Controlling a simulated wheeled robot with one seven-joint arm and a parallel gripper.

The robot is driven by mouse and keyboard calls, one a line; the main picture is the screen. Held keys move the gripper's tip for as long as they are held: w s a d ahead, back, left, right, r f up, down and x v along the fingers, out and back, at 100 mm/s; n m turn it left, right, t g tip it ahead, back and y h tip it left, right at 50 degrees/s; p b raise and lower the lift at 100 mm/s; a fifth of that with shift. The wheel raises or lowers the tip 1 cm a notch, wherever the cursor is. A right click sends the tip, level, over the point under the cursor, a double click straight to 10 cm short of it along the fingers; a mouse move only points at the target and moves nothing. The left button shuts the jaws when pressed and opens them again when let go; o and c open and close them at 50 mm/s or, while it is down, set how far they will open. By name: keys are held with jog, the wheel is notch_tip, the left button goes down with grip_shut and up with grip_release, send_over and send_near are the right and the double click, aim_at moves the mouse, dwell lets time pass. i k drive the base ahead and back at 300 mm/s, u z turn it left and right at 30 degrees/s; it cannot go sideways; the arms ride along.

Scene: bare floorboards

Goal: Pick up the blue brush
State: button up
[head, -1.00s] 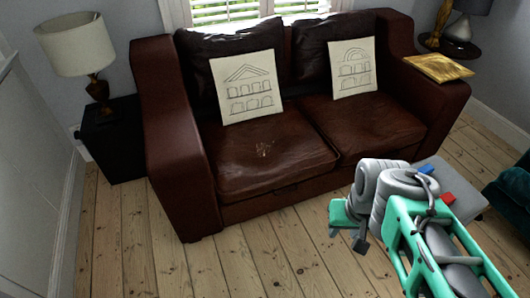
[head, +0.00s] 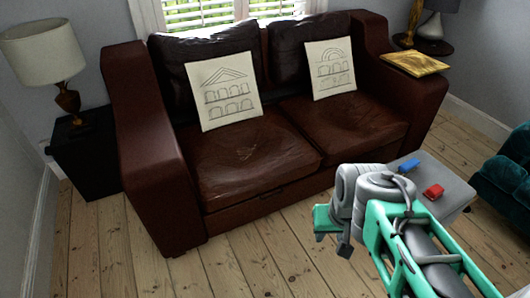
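A small blue object (head: 409,166), which looks like the blue brush, lies on a low grey surface (head: 455,187) in front of the sofa's right end, in the head view. It is too small to make out bristles. My gripper (head: 332,244) hangs over the floor in front of the sofa, to the left of the grey surface in the picture and apart from the blue object. My arm hides part of the grey surface. The gripper's fingers are small and partly hidden, so I cannot tell whether they are open.
A red object (head: 433,191) lies close to the blue one. A brown leather sofa (head: 245,210) with two pale cushions stands behind. A black side table (head: 88,155) with a lamp is at left, a teal seat (head: 505,175) at right. The floorboards (head: 110,250) are clear at front left.

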aim_at(409, 167)
jog(key=z, duration=0.65)
jog(key=i, duration=1.9)
jog(key=u, duration=1.7)
